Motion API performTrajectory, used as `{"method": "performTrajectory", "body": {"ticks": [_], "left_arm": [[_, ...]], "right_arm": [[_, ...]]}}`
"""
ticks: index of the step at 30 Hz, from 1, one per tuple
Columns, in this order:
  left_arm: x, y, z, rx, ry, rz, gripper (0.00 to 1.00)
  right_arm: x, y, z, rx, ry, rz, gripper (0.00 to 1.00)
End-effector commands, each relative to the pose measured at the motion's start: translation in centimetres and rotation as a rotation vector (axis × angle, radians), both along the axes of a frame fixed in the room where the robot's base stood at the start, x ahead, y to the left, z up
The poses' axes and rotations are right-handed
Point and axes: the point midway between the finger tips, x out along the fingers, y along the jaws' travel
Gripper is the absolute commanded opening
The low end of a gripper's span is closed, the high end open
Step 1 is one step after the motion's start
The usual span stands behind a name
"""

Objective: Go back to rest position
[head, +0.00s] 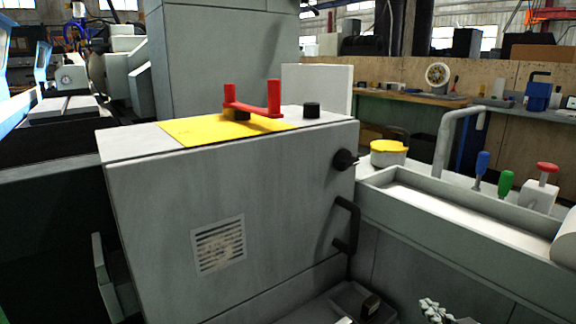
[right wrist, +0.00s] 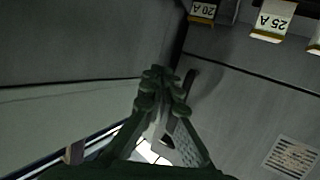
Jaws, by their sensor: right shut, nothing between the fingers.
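My right gripper (right wrist: 160,75) shows in the right wrist view, its dark fingers meeting at the tips with nothing between them. In the head view a small pale jointed part, which looks like the right gripper (head: 433,307), shows at the bottom edge, low in front of the machine and right of the grey cabinet (head: 150,230). My left gripper is in neither view.
The cabinet has a red handle (head: 255,108) on a yellow plate (head: 195,130), a black side handle (head: 350,235) and a vent (head: 218,244). A grey trough (head: 450,235) runs right. Labels reading 20 A (right wrist: 203,10) and 25 A (right wrist: 272,22) show in the wrist view.

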Motion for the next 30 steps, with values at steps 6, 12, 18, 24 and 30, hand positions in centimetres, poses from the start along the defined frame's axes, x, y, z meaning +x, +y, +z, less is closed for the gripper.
{"method": "performTrajectory", "body": {"ticks": [6,12,18,24,30], "left_arm": [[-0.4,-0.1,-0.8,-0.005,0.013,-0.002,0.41],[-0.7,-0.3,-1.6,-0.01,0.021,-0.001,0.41],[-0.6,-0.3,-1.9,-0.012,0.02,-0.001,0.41],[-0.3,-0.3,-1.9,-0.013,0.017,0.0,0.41],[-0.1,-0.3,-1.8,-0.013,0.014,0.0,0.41]], "right_arm": [[-10.5,0.4,-12.4,-0.116,0.439,-0.187,0.0],[-21.1,2.6,-18.7,-0.178,0.81,-0.186,0.0],[-26.5,4.1,-20.7,-0.195,0.986,-0.146,0.0],[-27.1,4.3,-20.9,-0.197,1.007,-0.138,0.0],[-27.1,4.2,-20.8,-0.197,1.005,-0.139,0.0]]}}
